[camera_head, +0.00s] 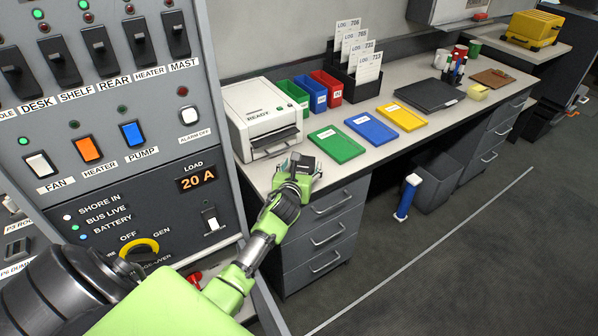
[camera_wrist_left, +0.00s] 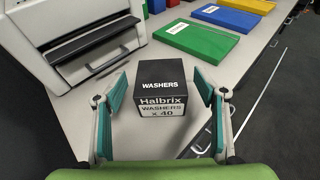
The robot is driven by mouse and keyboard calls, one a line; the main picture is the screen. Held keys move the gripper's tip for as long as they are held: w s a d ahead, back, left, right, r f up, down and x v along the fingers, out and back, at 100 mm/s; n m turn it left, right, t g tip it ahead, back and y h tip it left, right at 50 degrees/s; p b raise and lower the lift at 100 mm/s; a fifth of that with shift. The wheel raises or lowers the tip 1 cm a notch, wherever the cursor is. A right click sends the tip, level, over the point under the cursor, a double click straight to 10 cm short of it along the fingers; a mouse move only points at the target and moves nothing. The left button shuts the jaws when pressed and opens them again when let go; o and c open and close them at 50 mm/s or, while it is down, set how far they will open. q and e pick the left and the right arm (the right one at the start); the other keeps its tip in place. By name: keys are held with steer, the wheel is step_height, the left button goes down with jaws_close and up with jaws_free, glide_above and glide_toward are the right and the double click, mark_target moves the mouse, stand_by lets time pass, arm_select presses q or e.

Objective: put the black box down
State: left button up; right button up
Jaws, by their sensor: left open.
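The black box (camera_wrist_left: 161,86), labelled "Halbrix WASHERS x 40", stands upright on the light desk top in the left wrist view. In the head view the black box (camera_head: 298,161) shows only in part, behind my left gripper, near the desk's front edge by the printer. My left gripper (camera_wrist_left: 161,100) is open, with one finger on each side of the box and a visible gap on both sides. In the head view my left gripper (camera_head: 294,180) reaches over the desk's front edge. My right gripper is in neither view.
A white printer (camera_head: 262,115) stands left of the box. A green folder (camera_head: 337,143) lies to the right, then blue (camera_head: 371,128) and yellow (camera_head: 402,117) ones. Drawers (camera_head: 325,235) are below. A switch panel (camera_head: 115,130) rises at the left. The desk's front strip is clear.

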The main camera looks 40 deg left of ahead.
arm_select(q)
steer(key=v, duration=1.2)
steer(key=shift+p, duration=0.35)
